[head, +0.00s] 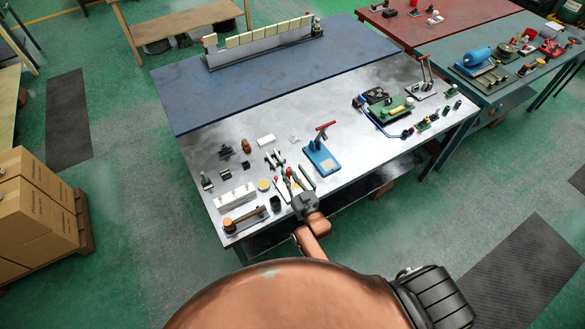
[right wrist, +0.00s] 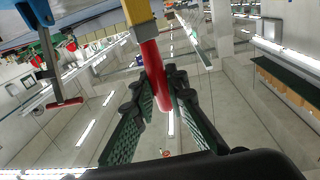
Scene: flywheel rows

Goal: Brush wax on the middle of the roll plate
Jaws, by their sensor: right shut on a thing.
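My right gripper (head: 300,194) is over the near edge of the grey bench, among small tools. In the right wrist view, my right gripper (right wrist: 158,98) is shut on the red handle of a brush-like tool (right wrist: 152,62). The tool has a pale metal band and a yellow block at its far end. In the head view the tool is too small and covered to make out well. No thing is clearly the roll plate; a green plate with a pale roll (head: 392,107) lies at the bench's right. My left gripper is not in view.
A blue stand with a red handle (head: 320,157) stands just right of my right gripper. A white block (head: 236,196) and several small parts lie to the left. The grey bench (head: 345,125) is bare between stand and green plate. A blue mat (head: 190,92) lies behind.

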